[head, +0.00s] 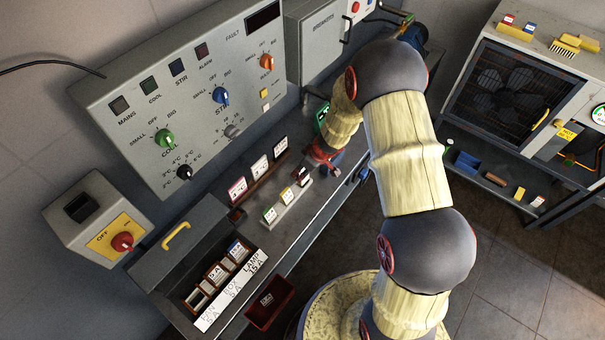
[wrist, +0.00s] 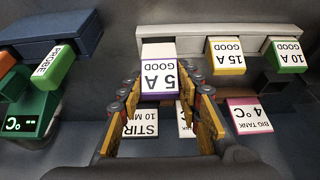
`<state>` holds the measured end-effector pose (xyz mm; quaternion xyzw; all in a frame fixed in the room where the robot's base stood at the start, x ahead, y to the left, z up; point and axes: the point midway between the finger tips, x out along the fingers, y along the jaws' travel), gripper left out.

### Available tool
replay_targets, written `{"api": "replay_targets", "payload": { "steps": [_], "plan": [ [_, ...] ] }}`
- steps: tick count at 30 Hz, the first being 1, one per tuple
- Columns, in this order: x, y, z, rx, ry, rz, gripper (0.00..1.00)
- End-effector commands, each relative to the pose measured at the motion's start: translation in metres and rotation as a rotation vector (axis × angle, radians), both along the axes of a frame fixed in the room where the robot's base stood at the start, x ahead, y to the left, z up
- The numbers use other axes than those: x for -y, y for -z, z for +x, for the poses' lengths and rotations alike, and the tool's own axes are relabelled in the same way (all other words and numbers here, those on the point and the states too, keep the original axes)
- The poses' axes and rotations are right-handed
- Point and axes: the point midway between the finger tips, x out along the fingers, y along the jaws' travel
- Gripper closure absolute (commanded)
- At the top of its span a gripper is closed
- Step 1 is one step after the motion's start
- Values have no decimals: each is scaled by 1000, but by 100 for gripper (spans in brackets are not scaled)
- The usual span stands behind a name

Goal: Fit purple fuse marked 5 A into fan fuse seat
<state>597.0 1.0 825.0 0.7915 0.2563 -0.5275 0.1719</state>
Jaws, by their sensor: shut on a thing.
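The purple fuse marked 5 A and GOOD (wrist: 160,72) is between the fingers of my gripper (wrist: 163,84) in the wrist view, label facing the camera. My gripper is shut on it. The fuse is at the left end of a pale rack (wrist: 255,42); whether it still touches the rack cannot be told. In the head view my gripper (head: 308,170) is at the rack's far end, with the fuse largely hidden. The open fuse box (head: 190,255) is at lower left. Two of its seats hold labelled fuses; the nearest seat (head: 197,299) shows no white label. Its fan label cannot be read clearly.
The rack also holds a yellow 15 A fuse (wrist: 226,56) and a green 10 A fuse (wrist: 287,57). Label cards (head: 259,167) stand behind the rack. A dark red bin (head: 270,303) is beside the fuse box. The counter between rack and box is mostly clear.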

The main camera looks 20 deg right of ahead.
Motion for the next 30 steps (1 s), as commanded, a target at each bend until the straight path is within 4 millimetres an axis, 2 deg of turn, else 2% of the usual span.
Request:
{"api": "replay_targets", "payload": {
  "steps": [11,21,30],
  "plan": [
    [-12,-60,-52,0,-2,0,91],
    [-25,-80,-104,-1,-1,0,91],
    [-31,-92,-130,-2,-2,0,91]
  ]
}}
